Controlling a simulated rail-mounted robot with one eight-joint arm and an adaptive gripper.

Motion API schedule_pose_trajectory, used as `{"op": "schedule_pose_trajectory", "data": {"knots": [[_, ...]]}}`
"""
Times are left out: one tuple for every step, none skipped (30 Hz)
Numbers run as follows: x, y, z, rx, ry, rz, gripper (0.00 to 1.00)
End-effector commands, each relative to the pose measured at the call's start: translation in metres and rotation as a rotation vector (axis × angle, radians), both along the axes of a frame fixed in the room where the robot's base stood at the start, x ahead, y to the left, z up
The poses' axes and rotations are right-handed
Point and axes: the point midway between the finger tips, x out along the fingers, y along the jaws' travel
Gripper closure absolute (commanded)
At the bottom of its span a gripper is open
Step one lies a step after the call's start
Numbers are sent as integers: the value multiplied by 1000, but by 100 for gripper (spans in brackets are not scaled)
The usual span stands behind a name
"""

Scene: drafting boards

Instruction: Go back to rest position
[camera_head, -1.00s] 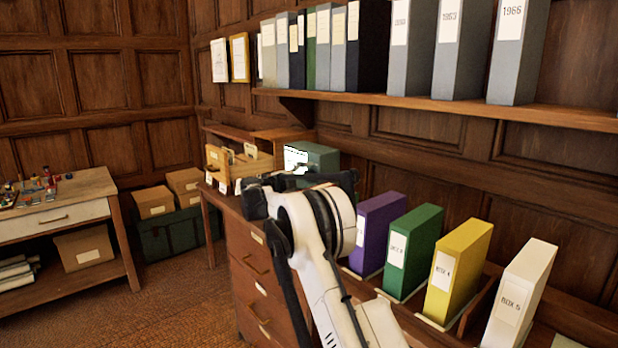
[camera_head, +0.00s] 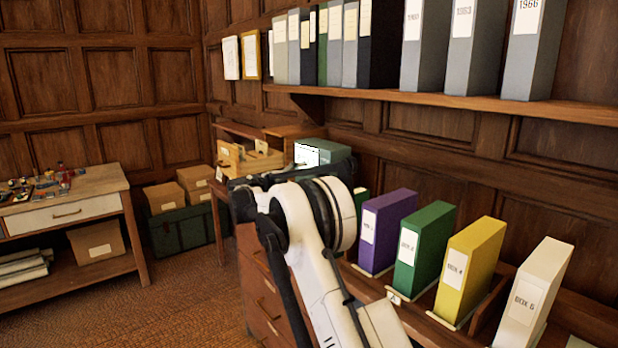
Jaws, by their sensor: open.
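My white and black arm (camera_head: 330,285) rises from the bottom edge, its bent joint in front of the wooden cabinet. The dark end of my gripper (camera_head: 243,203) shows only partly, left of the white link and above the cabinet's left end. It looks open and I see nothing held in it. Its fingertips are hard to make out against the dark joint parts. To the right of the arm stand a purple box (camera_head: 384,232), a green box (camera_head: 424,247), a yellow box (camera_head: 470,272) and a white box (camera_head: 535,292), all upright.
A wall shelf (camera_head: 470,103) with grey binders runs above. A wooden card tray (camera_head: 240,160) and a grey-green case (camera_head: 325,155) sit behind the arm. A side table (camera_head: 100,180) stands at left. The floor (camera_head: 190,300) between is clear.

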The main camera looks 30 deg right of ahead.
Motion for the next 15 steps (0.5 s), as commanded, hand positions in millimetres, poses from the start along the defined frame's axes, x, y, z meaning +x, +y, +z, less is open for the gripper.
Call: {"op": "schedule_pose_trajectory", "data": {"knots": [[-1,5,0,0,0,0,48],[-2,7,0,0,0,0,48],[-2,9,0,0,0,0,48],[-3,11,0,0,0,0,48],[-3,12,0,0,0,0,48],[-3,13,0,0,0,-1,48],[-3,13,0,0,0,-1,48],[-3,13,0,0,0,-1,48],[-3,13,0,0,0,-1,48],[-3,13,0,0,0,-1,48],[-3,13,0,0,0,-1,48],[-3,13,0,0,0,-1,48],[-3,13,0,0,0,-1,48],[-3,13,0,0,0,-1,48],[-3,13,0,0,0,-1,48]]}}
